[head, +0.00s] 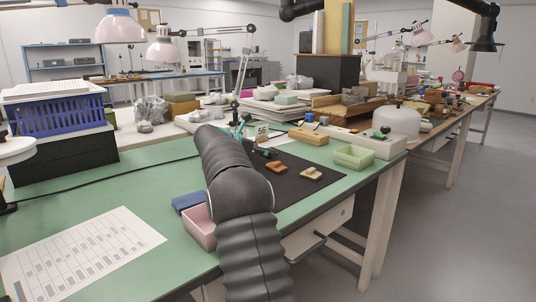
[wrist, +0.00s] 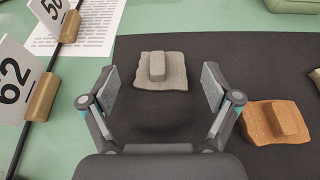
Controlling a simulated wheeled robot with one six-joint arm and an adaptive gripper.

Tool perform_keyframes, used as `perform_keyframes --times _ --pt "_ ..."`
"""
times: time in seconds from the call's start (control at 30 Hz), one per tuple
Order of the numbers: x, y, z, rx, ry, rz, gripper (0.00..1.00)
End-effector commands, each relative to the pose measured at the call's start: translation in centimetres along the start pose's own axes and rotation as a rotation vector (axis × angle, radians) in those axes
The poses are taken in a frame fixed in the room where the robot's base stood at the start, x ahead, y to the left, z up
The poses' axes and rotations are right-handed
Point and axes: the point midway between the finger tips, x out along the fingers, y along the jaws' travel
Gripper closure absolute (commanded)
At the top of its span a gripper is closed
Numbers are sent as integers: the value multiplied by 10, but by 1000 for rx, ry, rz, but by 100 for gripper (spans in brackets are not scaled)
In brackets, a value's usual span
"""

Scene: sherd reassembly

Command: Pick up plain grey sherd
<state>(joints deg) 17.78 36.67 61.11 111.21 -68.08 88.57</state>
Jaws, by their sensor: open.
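The plain grey sherd (wrist: 174,82) lies on the black mat (wrist: 240,65) in the wrist view. It is a flat, squarish grey piece with a small upright block on top. My gripper (wrist: 158,88) is open, its two pads apart on the left and right of the sherd. The sherd sits near the far ends of the pads, and neither pad visibly touches it.
An orange-brown sherd (wrist: 275,122) lies right of my gripper, and a paler sherd (head: 311,173) lies further right. Number cards, one reading 62 (wrist: 14,80), stand at left. A green tray (head: 354,156) and a pink tray (head: 200,228) sit on the green table.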

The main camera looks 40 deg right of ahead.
Motion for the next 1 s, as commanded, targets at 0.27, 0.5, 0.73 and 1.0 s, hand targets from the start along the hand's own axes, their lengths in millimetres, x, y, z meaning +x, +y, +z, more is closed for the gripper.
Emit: perform_keyframes --times 0.27,0.5,0.73,1.0 --pt "7 0 0 0 0 1 12" --pt "6 0 0 0 0 0 69" --pt "6 0 0 0 0 0 77" --pt "3 0 9 1 -1 1 77"
